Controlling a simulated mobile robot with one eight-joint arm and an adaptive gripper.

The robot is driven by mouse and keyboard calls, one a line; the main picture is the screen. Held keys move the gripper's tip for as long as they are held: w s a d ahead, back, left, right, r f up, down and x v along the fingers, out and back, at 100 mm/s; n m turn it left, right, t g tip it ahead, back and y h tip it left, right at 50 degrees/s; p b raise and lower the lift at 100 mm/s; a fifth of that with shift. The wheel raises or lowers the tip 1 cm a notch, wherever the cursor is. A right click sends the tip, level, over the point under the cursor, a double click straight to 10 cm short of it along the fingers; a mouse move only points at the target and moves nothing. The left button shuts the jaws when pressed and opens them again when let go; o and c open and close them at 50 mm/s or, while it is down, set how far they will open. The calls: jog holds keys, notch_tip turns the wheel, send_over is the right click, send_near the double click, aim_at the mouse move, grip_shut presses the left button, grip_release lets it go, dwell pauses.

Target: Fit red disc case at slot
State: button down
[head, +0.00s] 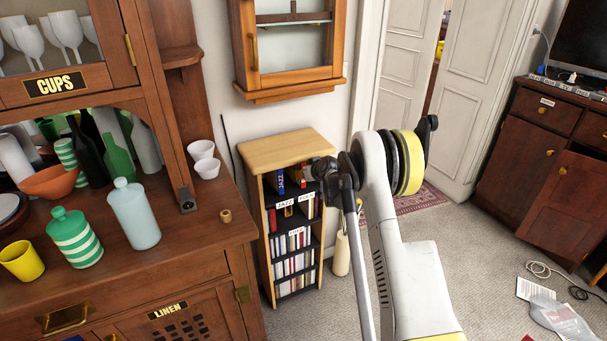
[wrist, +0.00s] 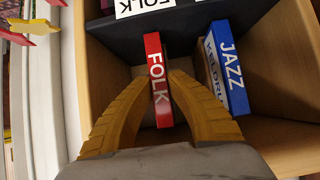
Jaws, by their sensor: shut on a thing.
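The red disc case (wrist: 154,55), lettered FOLK in white, stands on end in the wrist view. The two yellow fingers of my gripper (wrist: 157,84) are shut on it, one on each side. The case is inside a wooden compartment, close to a dark shelf board (wrist: 190,22) that bears an inverted FOLK label (wrist: 145,6). I cannot tell whether the case touches the compartment floor. In the head view, my arm reaches to the small disc shelf (head: 285,150), and its wrist hides part of the upper compartments.
A blue case (wrist: 226,68) lettered JAZZ stands to the right of the red case, with a gap between. Lower shelves hold rows of cases (head: 293,265). A wooden cabinet (head: 170,265) with bottles and cups stands to the left. Carpet to the right has scattered papers (head: 555,310).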

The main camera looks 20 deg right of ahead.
jog(key=c, duration=1.4)
grip_release()
jog(key=shift+o, duration=0.2)
jog(key=v, duration=1.2)
jog(key=shift+a, duration=0.1)
